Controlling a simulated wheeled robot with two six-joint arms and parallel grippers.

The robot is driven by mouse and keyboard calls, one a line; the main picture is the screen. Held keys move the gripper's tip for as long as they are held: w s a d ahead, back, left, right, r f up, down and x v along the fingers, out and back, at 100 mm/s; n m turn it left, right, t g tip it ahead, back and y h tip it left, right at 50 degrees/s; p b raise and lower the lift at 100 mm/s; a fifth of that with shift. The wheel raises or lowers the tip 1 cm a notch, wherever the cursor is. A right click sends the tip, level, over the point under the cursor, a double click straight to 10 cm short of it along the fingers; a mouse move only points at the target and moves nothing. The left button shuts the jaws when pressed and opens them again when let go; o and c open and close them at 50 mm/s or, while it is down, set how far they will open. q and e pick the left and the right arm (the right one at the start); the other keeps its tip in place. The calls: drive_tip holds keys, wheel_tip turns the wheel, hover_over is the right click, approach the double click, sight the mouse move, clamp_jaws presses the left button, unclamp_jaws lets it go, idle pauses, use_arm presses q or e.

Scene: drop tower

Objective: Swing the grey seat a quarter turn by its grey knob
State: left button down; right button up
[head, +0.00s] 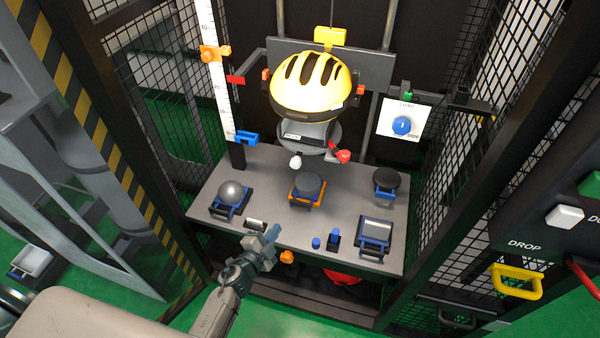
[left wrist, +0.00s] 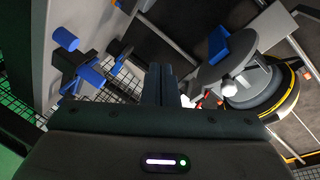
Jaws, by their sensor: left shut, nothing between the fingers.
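The grey seat (head: 318,147) is a round disc under a yellow helmet (head: 311,82) at the back of the tower. A pale grey, nearly white knob (head: 296,161) stands out at its front left, and a red knob (head: 343,156) at its front right. In the left wrist view the seat (left wrist: 212,74) and pale knob (left wrist: 229,88) are right of the fingers. My left gripper (head: 271,238) is shut and empty over the table's front edge, in front of and below the pale knob, clearly apart from it. My right gripper is in neither view.
The grey table (head: 262,175) carries a ball on a blue-framed base (head: 231,192), a dark pad on an orange base (head: 307,186) and other blue-handled fixtures (head: 376,232). Mesh walls and posts close both sides. Space between gripper and seat looks open above the table.

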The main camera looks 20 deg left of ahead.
use_arm(q)
drive_tip(key=w+d+r+m+t+h, duration=0.1)
drive_tip(key=d+r+m+h, duration=0.15)
drive_tip(key=r, duration=0.45)
drive_tip(key=w+d+r+m+h, duration=0.2)
drive_tip(key=r+m, duration=0.2)
drive_tip(key=r, duration=0.4)
drive_tip(key=w, duration=0.9)
drive_tip(key=shift+w+a+m, duration=0.1)
drive_tip(key=shift+a+m, duration=0.1)
drive_tip(key=shift+m, duration=0.15)
